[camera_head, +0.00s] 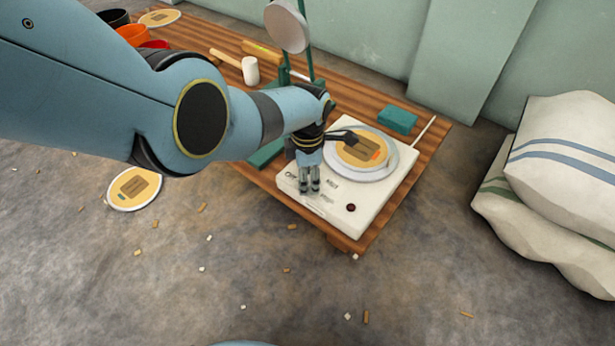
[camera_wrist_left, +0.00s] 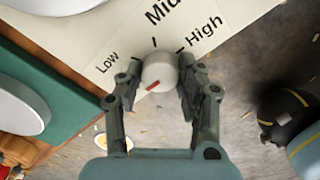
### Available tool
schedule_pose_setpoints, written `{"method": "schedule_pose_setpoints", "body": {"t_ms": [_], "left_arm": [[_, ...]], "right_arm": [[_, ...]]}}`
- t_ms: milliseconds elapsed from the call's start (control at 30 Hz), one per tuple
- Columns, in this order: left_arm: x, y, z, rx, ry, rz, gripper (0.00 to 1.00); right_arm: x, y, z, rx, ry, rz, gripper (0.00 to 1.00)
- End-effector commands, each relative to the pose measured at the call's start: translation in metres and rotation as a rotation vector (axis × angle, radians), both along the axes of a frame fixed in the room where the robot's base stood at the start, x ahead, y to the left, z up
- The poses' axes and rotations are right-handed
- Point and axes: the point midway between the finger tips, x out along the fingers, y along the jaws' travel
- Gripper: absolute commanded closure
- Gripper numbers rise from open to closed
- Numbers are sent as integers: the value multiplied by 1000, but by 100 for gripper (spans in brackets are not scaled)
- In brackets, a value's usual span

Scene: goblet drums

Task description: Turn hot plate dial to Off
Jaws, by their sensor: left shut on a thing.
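The white hot plate (camera_head: 372,203) sits on the slatted wooden board, with a small dark red light near its front corner. Its round white dial (camera_wrist_left: 159,72) shows in the left wrist view, with a red mark on the side toward my gripper. The printed words Low, Mid and High are around it; I cannot read Off there. My left gripper (camera_head: 309,190) points down over the panel, and its fingers (camera_wrist_left: 156,84) are shut on the dial from both sides. In the head view the fingers hide the dial. My right gripper is not in view.
A round disc with a brown label (camera_head: 362,150) lies on the hot plate's round top. A teal block (camera_head: 397,121), a white-headed mallet (camera_head: 250,70) and a green stand are on the board (camera_head: 425,150). Sacks (camera_head: 560,165) lie at right. Scraps litter the floor.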

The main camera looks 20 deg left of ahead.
Motion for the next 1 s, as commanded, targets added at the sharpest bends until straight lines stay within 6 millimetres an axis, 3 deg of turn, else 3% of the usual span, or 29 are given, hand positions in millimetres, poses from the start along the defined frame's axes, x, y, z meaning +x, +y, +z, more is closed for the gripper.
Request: {"method": "schedule_pose_setpoints", "body": {"t_ms": [33, 200, 667, 867, 1000], "left_arm": [[0, 0, 0, 0, 0, 1, 62], [0, 0, 0, 0, 0, 0, 40], [1, -1, 8, -1, -2, 0, 40], [0, 0, 33, -2, -3, 0, 40], [0, 0, 60, -1, -4, 1, 40]], "right_arm": [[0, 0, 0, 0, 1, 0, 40], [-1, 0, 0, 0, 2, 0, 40], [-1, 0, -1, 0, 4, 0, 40], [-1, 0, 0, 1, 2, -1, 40], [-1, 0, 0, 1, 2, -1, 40]]}}
